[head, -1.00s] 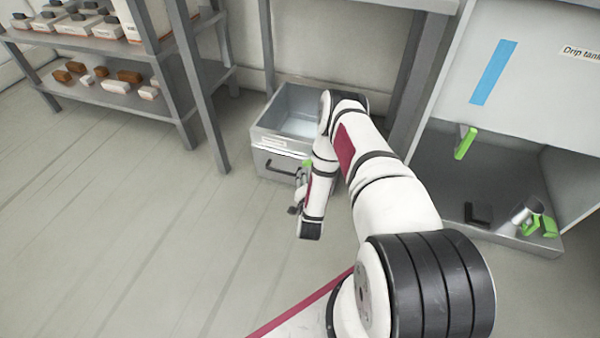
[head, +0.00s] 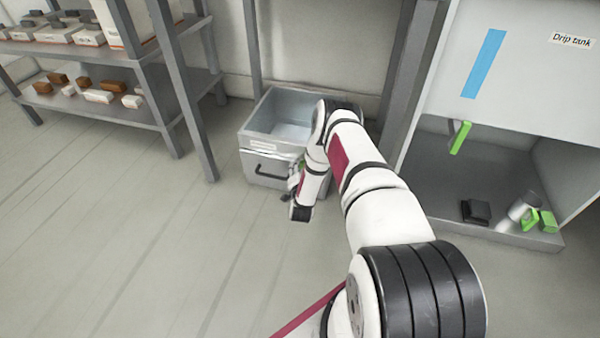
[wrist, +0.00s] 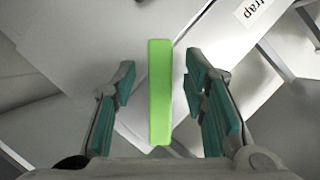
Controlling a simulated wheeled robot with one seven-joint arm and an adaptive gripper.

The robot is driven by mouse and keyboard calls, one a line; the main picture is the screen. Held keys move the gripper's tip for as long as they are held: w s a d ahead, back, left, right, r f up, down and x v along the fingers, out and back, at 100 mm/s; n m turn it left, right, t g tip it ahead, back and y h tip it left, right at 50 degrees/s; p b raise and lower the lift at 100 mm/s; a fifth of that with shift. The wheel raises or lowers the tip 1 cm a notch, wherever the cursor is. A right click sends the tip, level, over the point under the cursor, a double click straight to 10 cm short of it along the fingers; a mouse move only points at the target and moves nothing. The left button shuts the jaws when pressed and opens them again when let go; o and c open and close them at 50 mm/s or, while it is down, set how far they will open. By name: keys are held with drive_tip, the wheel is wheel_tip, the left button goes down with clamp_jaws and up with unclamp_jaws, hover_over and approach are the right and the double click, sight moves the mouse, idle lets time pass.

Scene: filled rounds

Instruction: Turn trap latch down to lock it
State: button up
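The trap latch is a bright green bar (wrist: 160,92) in the wrist view, upright in the picture, on a pale grey surface with a label ending in "trap". My gripper (wrist: 160,82) is open, with one teal-padded finger on each side of the bar and a visible gap on both sides. In the head view, my gripper (head: 291,184) is at the front right of a grey open-topped box (head: 257,138). Only a small bit of green (head: 301,163) shows there; my arm hides most of it.
The box has a dark front handle (head: 268,172). A "Drip tank" cabinet (head: 540,75) at right holds a hanging green lever (head: 460,137) and a black block (head: 475,211). A metal shelf (head: 120,108) stands at left. The floor (head: 130,250) in front is clear.

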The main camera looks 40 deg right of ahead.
drive_tip(key=shift+w+d+f, duration=0.1)
drive_tip(key=shift+w+d, duration=0.3)
drive_tip(key=shift+w, duration=0.1)
clamp_jaws()
